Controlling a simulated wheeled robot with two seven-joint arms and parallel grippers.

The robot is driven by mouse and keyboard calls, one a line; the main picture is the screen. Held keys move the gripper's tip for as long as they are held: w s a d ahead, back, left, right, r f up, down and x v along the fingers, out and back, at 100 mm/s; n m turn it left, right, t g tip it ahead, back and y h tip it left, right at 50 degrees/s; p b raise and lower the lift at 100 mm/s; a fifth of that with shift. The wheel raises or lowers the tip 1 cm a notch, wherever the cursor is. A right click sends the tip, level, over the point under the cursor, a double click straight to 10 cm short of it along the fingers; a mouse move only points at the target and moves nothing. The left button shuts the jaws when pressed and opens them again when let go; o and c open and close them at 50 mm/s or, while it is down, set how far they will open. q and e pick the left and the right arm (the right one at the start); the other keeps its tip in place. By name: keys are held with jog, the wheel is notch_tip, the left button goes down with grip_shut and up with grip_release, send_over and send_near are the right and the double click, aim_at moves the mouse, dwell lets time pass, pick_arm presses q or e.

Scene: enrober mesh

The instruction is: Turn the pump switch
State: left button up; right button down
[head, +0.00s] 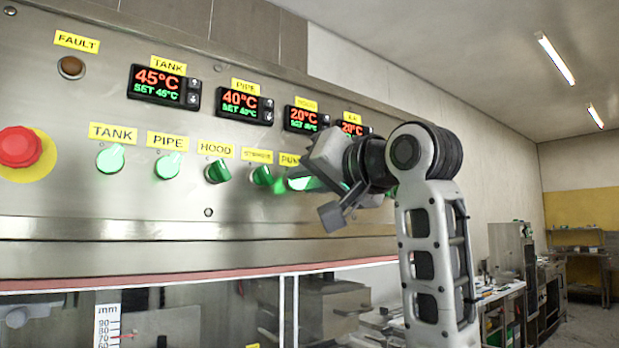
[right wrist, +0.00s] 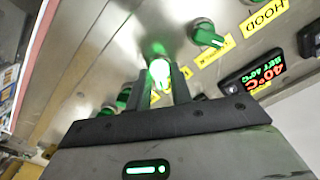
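The pump switch (head: 299,183) is a round knob glowing bright green on the steel panel, partly covered by my right gripper in the head view. Its yellow label is also partly covered. My right gripper (head: 326,190) is at the panel, in front of this switch. In the right wrist view the two dark fingers (right wrist: 164,88) stand close together, one on each side of the glowing pump switch (right wrist: 159,70), and appear shut on it. The exact finger contact is hard to see in the glare. My left gripper is in neither view.
The lit tank (head: 110,158) and pipe (head: 169,165) switches and the unlit hood switch (head: 217,172) sit in the row to the left. A red emergency button (head: 19,147) is at far left. Temperature displays (head: 240,105) run above.

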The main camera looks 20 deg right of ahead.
jog(key=shift+n, duration=0.3)
jog(key=n, duration=1.1)
jog(key=shift+n, duration=0.3)
dwell(0.5)
jog(key=c, duration=1.5)
grip_release()
jog(key=shift+s, duration=0.1)
